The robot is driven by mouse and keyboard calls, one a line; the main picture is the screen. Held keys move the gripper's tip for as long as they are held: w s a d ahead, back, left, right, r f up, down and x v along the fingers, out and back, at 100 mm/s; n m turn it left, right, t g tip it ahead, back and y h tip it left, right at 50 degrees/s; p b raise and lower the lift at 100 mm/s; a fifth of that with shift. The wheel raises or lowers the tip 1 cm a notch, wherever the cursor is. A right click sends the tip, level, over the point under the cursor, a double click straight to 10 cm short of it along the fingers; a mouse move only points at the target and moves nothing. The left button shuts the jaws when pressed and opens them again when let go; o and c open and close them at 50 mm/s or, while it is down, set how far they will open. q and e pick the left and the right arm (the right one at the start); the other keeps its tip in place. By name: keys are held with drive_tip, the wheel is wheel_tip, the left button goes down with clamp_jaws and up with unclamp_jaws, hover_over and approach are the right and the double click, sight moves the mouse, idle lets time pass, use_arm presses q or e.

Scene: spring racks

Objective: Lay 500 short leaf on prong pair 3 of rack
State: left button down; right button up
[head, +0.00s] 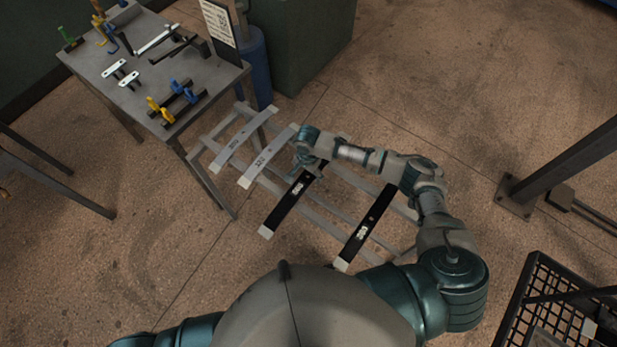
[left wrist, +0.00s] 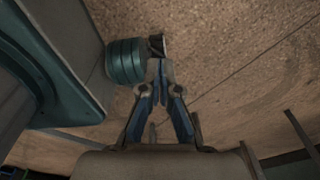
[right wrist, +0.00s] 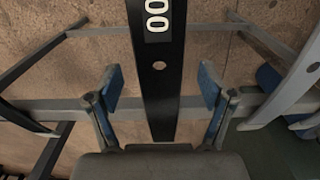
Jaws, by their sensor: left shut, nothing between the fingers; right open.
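A black leaf (head: 284,211) with a pale tip and white label lies across the grey rack (head: 331,227). A second black leaf (head: 374,216) lies to its right; their labels are too small to read surely. My right gripper is at the far end of the first black leaf, mostly hidden by its own wrist. In the right wrist view this gripper (right wrist: 161,88) is open, one finger on each side of a black leaf (right wrist: 158,95) whose label shows "00". The fingers stand apart from it. My left gripper (left wrist: 160,68) is shut and empty, away from the rack.
Two grey leaves (head: 242,139) (head: 267,156) lie on the rack's left part. A blue barrel (head: 254,65) stands behind. A black crate (head: 535,290) is at lower right. Floor right is mostly clear.

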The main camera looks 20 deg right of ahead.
drive_tip(key=shift+s+a+f, duration=0.1)
drive_tip(key=shift+a+f, duration=0.05)
drive_tip(key=shift+f, duration=0.45)
drive_tip(key=shift+a+f, duration=0.15)
drive_tip(key=shift+f, duration=0.65)
use_arm(q)
drive_tip(key=shift+s+a+f, duration=0.1)
drive_tip(key=shift+a, duration=0.35)
drive_tip(key=shift+s+a+f, duration=0.1)
drive_tip(key=shift+a, duration=0.3)
use_arm(e)
drive_tip(key=shift+d, duration=0.15)
drive_tip(key=shift+d, duration=0.2)
drive_tip(key=c, duration=0.7)
clamp_jaws()
use_arm(q)
drive_tip(key=shift+d, duration=0.4)
use_arm(e)
drive_tip(key=shift+a, duration=0.15)
drive_tip(key=shift+r, duration=0.15)
